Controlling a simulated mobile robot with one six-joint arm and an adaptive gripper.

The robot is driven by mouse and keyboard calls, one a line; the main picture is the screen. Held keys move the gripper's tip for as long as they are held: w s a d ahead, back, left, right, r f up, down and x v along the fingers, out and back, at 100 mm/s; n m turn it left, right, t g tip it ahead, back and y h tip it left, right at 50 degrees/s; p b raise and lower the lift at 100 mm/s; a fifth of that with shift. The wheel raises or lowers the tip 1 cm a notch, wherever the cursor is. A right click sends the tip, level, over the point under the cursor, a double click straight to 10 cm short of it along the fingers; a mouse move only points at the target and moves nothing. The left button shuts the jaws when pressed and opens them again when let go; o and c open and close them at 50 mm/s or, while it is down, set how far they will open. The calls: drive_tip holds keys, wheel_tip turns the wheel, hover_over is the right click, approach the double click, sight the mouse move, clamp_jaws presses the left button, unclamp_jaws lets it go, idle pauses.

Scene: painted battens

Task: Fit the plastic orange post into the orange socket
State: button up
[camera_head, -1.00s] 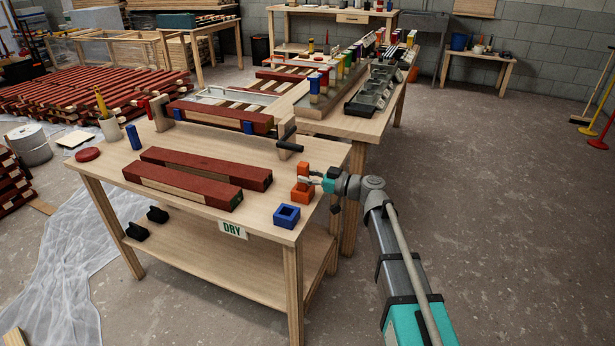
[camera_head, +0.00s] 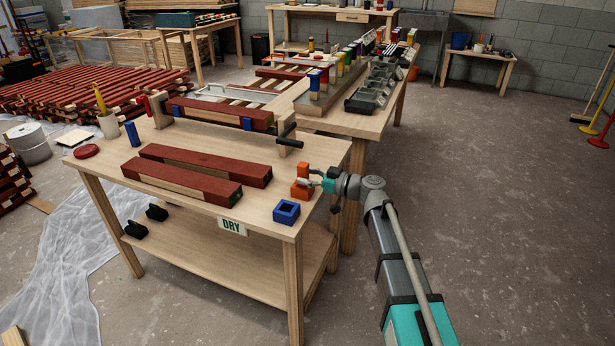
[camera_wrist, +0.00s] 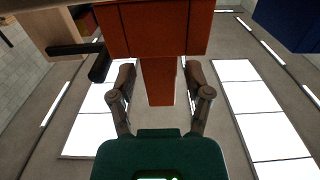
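The orange post (camera_head: 303,171) stands upright over the orange socket (camera_head: 300,191) near the right edge of the work table. In the wrist view the narrower post (camera_wrist: 160,82) meets the wide orange socket (camera_wrist: 160,30) and appears to stand in it; how deep it sits is hidden. My gripper (camera_head: 308,183) reaches in from the right at the post. In the wrist view my gripper (camera_wrist: 158,75) has one finger on each side of the post, with narrow gaps showing, so it looks open around the post.
A blue socket (camera_head: 286,213) sits in front of the orange one. Two red battens (camera_head: 190,178) lie to the left. A clamp with a dark handle (camera_head: 289,144) stands behind the post.

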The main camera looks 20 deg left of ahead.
drive_tip(key=shift+d, duration=0.15)
idle(0.3)
drive_tip(key=d, duration=1.1)
drive_tip(key=shift+s+d, duration=0.35)
drive_tip(key=shift+s, duration=0.1)
idle(0.3)
drive_tip(key=s+d+f+m+h, duration=0.4)
drive_tip(key=d+f+h, duration=0.1)
drive_tip(key=d+f, duration=0.15)
drive_tip(key=s+d+f+m+h, duration=0.4)
drive_tip(key=d+f+h, duration=0.1)
drive_tip(key=d+f, duration=0.15)
drive_tip(key=s+d+f+m+g+h, duration=0.1)
drive_tip(key=s+d+f+m+h, duration=0.1)
drive_tip(key=s+d+m+h, duration=0.45)
drive_tip(key=s+d+f+m+h, duration=0.1)
drive_tip(key=d+f+m+h, duration=0.15)
drive_tip(key=d, duration=0.75)
wheel_tip(320, 180, up, 27)
drive_tip(key=y+p, duration=0.1)
drive_tip(key=p, duration=2.7)
drive_tip(key=shift+s, duration=0.15)
drive_tip(key=shift+d, duration=0.1)
